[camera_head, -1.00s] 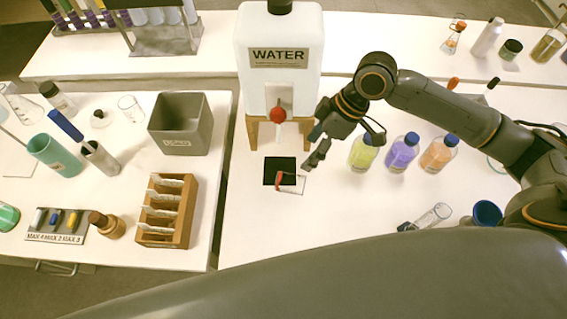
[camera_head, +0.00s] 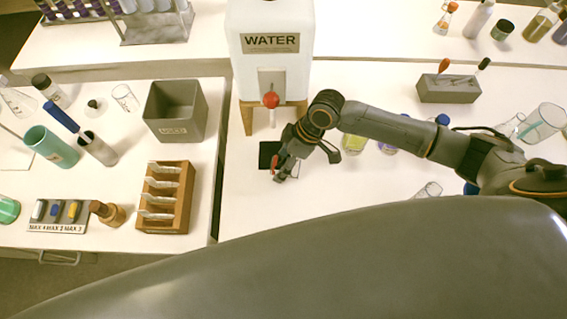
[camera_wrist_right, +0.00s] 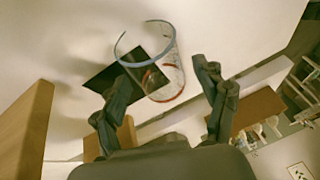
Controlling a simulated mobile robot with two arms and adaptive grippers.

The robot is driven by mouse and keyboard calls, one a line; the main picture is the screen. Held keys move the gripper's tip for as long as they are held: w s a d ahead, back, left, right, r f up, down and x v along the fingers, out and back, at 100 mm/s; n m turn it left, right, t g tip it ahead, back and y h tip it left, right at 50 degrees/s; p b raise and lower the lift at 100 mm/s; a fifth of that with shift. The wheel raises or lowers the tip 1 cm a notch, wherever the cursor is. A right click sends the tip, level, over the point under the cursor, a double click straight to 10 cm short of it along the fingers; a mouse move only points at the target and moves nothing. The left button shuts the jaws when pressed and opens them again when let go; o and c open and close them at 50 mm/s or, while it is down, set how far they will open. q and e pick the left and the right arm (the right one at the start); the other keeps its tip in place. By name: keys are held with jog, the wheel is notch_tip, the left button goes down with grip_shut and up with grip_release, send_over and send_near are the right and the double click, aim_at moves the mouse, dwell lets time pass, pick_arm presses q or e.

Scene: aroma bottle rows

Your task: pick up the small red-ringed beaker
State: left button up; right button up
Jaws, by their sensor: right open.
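The small red-ringed beaker (camera_wrist_right: 176,68) is clear glass with a pale blue-grey rim and red marks, in the right wrist view. It stands at the black square mat (camera_wrist_right: 101,80), which shows partly through its glass. In the head view the beaker is mostly hidden by my right gripper (camera_head: 281,173), and only a bit of red (camera_head: 275,162) shows. My right gripper is open; in the wrist view its fingers (camera_wrist_right: 162,80) point toward the beaker, one on each side of its lower part. I cannot tell whether they touch it. My left gripper is out of view.
The water tank (camera_head: 270,60) on its wooden stand (camera_head: 247,118) with a red tap (camera_head: 270,100) is just behind the gripper. Colored bottles (camera_head: 353,141) stand to the right. A wooden slide rack (camera_head: 180,213) is on the left table.

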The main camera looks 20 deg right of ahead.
jog(key=c, duration=1.3)
